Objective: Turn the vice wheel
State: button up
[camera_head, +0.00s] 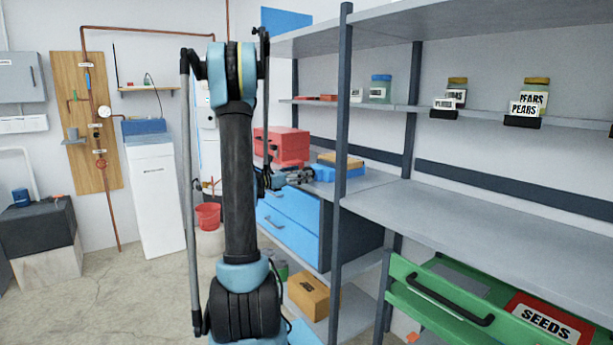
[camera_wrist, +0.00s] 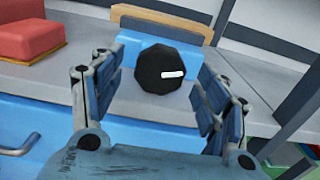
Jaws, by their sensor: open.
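The vice (camera_head: 348,172) is a blue block with a wooden top strip on the grey workbench, right of the red toolbox. In the wrist view its blue body (camera_wrist: 130,45) carries a round black wheel (camera_wrist: 150,75) with a white mark on its right half. My gripper (camera_wrist: 158,80) is open, its padded fingers on either side of the wheel in the picture, with gaps on both sides. I cannot tell how far the fingertips are from the wheel in depth. In the head view my gripper (camera_head: 290,178) is at the vice's left and hides the wheel.
A red toolbox (camera_head: 282,147) stands left of the vice; it also shows in the wrist view (camera_wrist: 28,38). Blue drawers (camera_head: 292,215) sit below the bench. A dark shelf post (camera_head: 341,110) rises right of my arm. A green drawer (camera_head: 440,305) stands lower right.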

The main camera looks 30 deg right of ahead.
jog(key=shift+w+d, duration=0.15)
jog(key=shift+d, duration=1.75)
jog(key=c, duration=1)
